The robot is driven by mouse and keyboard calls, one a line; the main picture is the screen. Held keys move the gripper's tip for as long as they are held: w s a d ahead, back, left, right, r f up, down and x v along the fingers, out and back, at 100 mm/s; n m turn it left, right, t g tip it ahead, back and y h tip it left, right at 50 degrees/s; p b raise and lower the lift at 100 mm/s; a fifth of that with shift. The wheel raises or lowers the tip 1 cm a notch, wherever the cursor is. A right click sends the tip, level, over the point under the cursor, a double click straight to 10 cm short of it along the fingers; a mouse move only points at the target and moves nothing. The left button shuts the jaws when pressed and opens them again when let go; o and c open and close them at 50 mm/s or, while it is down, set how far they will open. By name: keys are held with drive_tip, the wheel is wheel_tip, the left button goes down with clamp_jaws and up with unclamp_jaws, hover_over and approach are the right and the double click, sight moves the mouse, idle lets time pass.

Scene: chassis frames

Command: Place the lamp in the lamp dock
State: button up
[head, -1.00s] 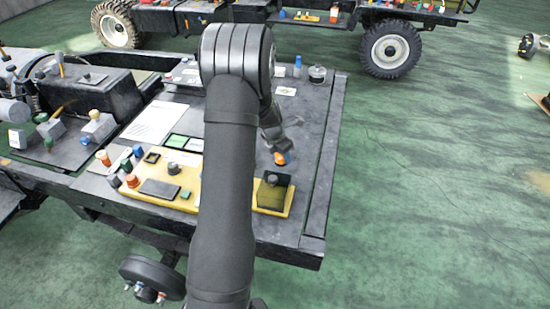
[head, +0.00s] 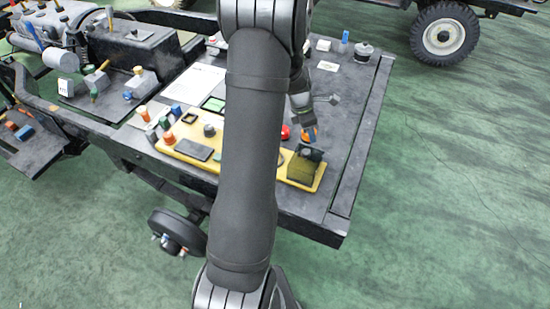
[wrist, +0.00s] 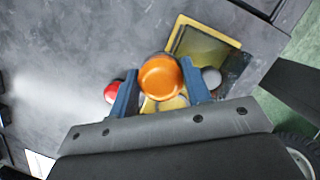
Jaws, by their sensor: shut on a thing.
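The orange lamp (wrist: 160,77) is between the two blue fingers of my gripper (wrist: 160,88) in the wrist view. My gripper is shut on it. In the head view the orange lamp (head: 310,134) shows at the tip of my gripper (head: 307,124), just behind the dark, olive-fronted box on the yellow panel (head: 318,182). In the wrist view the yellow panel (wrist: 178,40) lies beyond and below the lamp. I cannot tell which part is the lamp dock. My arm hides part of the panel in the head view.
A red knob (head: 285,131) is left of the lamp; it also shows in the wrist view (wrist: 111,92). A grey round knob (wrist: 212,78) is close to the right finger. The olive-fronted box (head: 302,166) stands at the panel's right end. Bare dark deck (head: 345,130) lies to the right.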

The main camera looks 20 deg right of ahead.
drive_tip(key=w+a+m+g, duration=0.1)
drive_tip(key=w+a+m, duration=0.3)
drive_tip(key=a, duration=0.7)
drive_tip(key=shift+m+y, duration=0.3)
drive_tip(key=shift+m, duration=0.5)
drive_tip(key=f, duration=0.3)
drive_tip(key=s+f, duration=0.1)
drive_tip(key=shift+s+a+f, duration=0.1)
drive_tip(key=shift+a+f, duration=0.15)
drive_tip(key=shift+f, duration=2.4)
drive_tip(key=o, duration=1)
drive_tip(key=shift+f, duration=0.15)
drive_tip(key=v, duration=1.2)
drive_tip(key=shift+d, duration=0.1)
